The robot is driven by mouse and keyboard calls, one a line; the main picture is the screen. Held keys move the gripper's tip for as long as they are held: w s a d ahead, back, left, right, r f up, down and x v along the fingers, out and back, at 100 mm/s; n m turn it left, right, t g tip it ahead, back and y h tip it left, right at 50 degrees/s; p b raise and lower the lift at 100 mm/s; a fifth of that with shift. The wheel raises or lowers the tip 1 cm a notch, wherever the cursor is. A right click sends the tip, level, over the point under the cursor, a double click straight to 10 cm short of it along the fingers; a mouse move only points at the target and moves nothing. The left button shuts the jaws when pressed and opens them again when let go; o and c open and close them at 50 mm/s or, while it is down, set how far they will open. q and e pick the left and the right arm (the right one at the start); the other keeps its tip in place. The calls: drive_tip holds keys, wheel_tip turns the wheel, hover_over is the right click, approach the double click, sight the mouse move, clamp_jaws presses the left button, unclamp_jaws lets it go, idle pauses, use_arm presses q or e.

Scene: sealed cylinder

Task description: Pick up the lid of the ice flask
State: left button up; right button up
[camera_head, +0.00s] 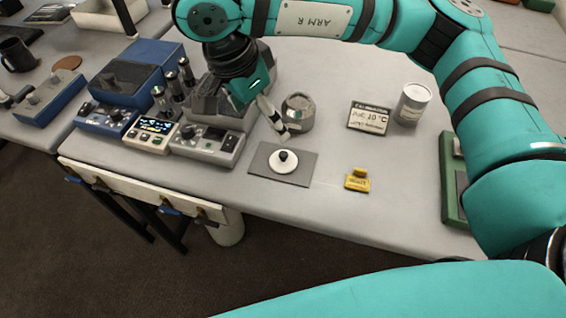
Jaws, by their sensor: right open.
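A white round lid (283,164) with a black knob lies on a flat dark grey mat (262,167) near the table's front. A small grey round vessel (299,112) stands behind it; I cannot tell for sure whether this is the ice flask. My right gripper (278,124) points down beside the vessel's left side, behind the lid. It is open, and its fingers look empty. A light finger shows in front of the vessel's lower left; whether it touches is unclear. The far finger is hidden. My left gripper is out of view.
Control boxes (206,144) and a dark grey machine (205,101) crowd the left. A green case (455,180) is at the right edge.

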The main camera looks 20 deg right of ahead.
drive_tip(key=p, duration=0.1)
approach(283, 154)
drive_tip(key=x, duration=0.5)
drive_tip(key=shift+s+a, duration=0.15)
drive_tip(key=shift+s, duration=0.05)
drive_tip(key=shift+p+x, duration=0.55)
drive_tip(key=shift+x, duration=2.1)
drive_tip(key=shift+w, duration=0.2)
drive_tip(key=shift+c, duration=0.3)
drive_tip(key=shift+r, duration=0.1)
drive_tip(key=c, duration=1.1)
drive_tip(key=shift+o, duration=0.2)
drive_tip(key=shift+r, duration=0.1)
